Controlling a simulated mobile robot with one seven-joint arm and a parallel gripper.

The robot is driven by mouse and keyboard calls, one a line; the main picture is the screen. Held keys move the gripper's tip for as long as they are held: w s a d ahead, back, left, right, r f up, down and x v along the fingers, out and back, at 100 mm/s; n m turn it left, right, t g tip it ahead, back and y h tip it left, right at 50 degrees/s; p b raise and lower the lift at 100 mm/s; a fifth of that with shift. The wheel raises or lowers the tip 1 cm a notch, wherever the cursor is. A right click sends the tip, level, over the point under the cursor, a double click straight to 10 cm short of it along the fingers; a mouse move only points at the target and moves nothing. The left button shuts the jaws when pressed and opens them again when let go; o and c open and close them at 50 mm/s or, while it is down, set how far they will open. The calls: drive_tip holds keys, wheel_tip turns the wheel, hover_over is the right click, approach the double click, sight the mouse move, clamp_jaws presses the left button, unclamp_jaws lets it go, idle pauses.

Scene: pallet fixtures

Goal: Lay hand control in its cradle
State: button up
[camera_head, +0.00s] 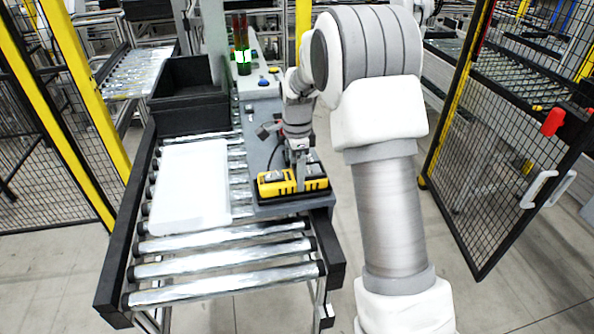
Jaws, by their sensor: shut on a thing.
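The hand control (279,188) is a yellow and black box at the front end of a grey panel (262,157) along the right side of the roller conveyor. My gripper (299,181) points down from above and is shut on the hand control. The hand control lies low over a dark tray-like base (289,201), which I take for the cradle. I cannot tell whether it rests fully in the base or is held just above it. The fingertips are small and partly hidden against the hand control.
A white flat box (190,188) lies on the rollers, with black crates (188,105) behind it. A signal light (242,60) and a blue button (262,81) are at the panel's far end. Yellow-posted mesh fences stand on both sides. The front rollers (225,270) are bare.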

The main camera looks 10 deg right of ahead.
drive_tip(key=shift+f+b, duration=0.4)
drive_tip(key=shift+f, duration=0.2)
drive_tip(key=o, duration=1.6)
drive_tip(key=shift+c, duration=0.2)
drive_tip(key=s+r+n+t, duration=0.1)
drive_tip(key=s+r+n, duration=0.15)
drive_tip(key=r, duration=0.75)
drive_tip(key=s+r+n, duration=0.1)
drive_tip(key=s+r, duration=0.3)
drive_tip(key=r, duration=0.5)
drive_tip(key=s+n+t, duration=0.4)
drive_tip(key=s+n, duration=1)
drive_tip(key=s, duration=1)
drive_tip(key=shift+t+p, duration=0.3)
drive_tip(key=shift+p, duration=0.1)
drive_tip(key=shift+n, duration=0.25)
